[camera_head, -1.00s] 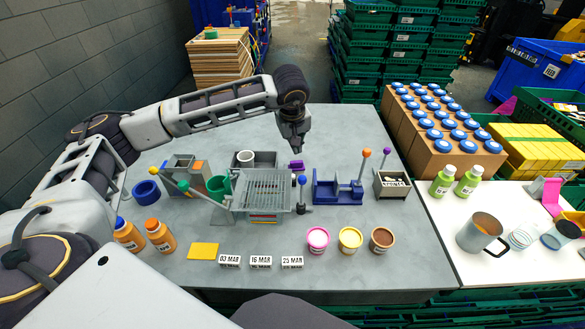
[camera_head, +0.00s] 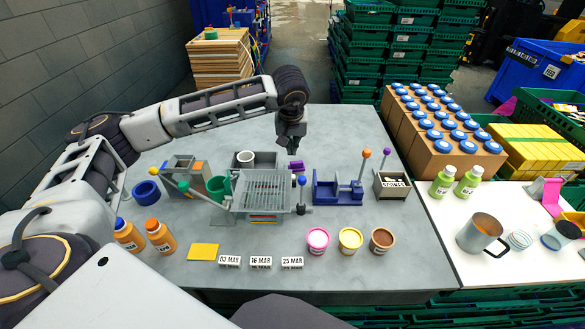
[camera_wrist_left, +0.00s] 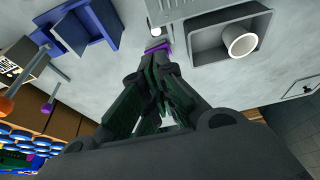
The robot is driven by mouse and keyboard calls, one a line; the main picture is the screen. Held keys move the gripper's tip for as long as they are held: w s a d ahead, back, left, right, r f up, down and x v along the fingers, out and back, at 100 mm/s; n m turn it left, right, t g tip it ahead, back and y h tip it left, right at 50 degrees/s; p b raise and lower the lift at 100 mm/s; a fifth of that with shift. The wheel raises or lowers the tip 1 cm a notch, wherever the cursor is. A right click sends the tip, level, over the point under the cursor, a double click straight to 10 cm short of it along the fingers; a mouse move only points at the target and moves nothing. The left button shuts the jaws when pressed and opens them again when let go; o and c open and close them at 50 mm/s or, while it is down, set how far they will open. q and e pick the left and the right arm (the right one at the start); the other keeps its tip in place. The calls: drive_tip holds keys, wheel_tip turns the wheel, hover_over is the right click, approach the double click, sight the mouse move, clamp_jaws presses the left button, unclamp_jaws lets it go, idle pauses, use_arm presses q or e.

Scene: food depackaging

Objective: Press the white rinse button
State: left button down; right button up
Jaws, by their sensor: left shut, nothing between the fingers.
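A small white round button (camera_wrist_left: 156,31) shows at the top middle of the left wrist view, at the edge of the grey rack unit and next to a purple piece (camera_wrist_left: 157,47). In the head view I see the purple piece (camera_head: 296,165), but cannot make out the button clearly. My left gripper (camera_head: 292,152) points down just behind the purple piece, above the table. Its fingers are shut and empty; they also show in the left wrist view (camera_wrist_left: 158,78), below the button in the picture and apart from it. My right gripper is not in view.
The grey slotted rack (camera_head: 262,188) stands left of the gripper, with a white cup (camera_head: 246,157) in a grey bin behind it. A blue-ball lever (camera_head: 302,181) and a blue fixture (camera_head: 338,192) stand nearby. The table behind the gripper is clear.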

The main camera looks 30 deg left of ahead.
use_arm(q)
drive_tip(key=shift+f, duration=0.15)
drive_tip(key=p+x, duration=0.2)
drive_tip(key=x, duration=1)
drive_tip(key=shift+s+f+p, duration=0.1)
drive_tip(key=shift+f+p, duration=0.05)
drive_tip(key=shift+p, duration=0.25)
drive_tip(key=shift+f, duration=0.75)
drive_tip(key=shift+f, duration=0.1)
